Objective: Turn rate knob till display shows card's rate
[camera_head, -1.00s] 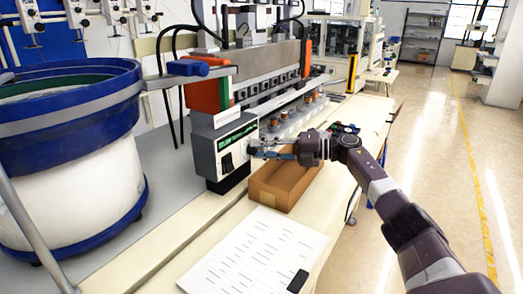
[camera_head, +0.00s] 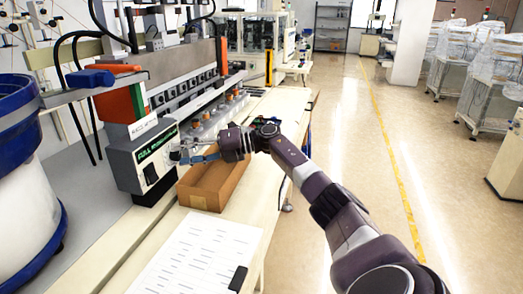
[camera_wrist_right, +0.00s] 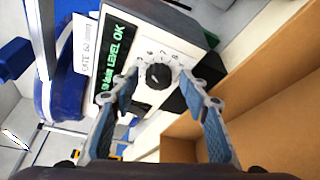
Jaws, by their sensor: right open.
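The control box (camera_head: 135,165) is a white and grey unit at the front of the machine in the head view. Its green display (camera_wrist_right: 113,65) reads something like "LEVEL OK" in the wrist view. The black rate knob (camera_wrist_right: 158,76) with a marked dial is on the same face. My right gripper (camera_head: 178,154) is at the box's face. In the wrist view my right gripper (camera_wrist_right: 155,82) is open, with its fingertips on either side of the knob; I cannot tell whether they touch it. A printed sheet (camera_head: 200,250) lies on the bench; its text is unreadable. My left gripper is not seen.
An open cardboard box (camera_head: 212,185) stands just right of the control box, below my right arm. A blue and white bowl feeder (camera_head: 25,150) stands at the left. A small black object (camera_head: 238,278) lies on the sheet's edge.

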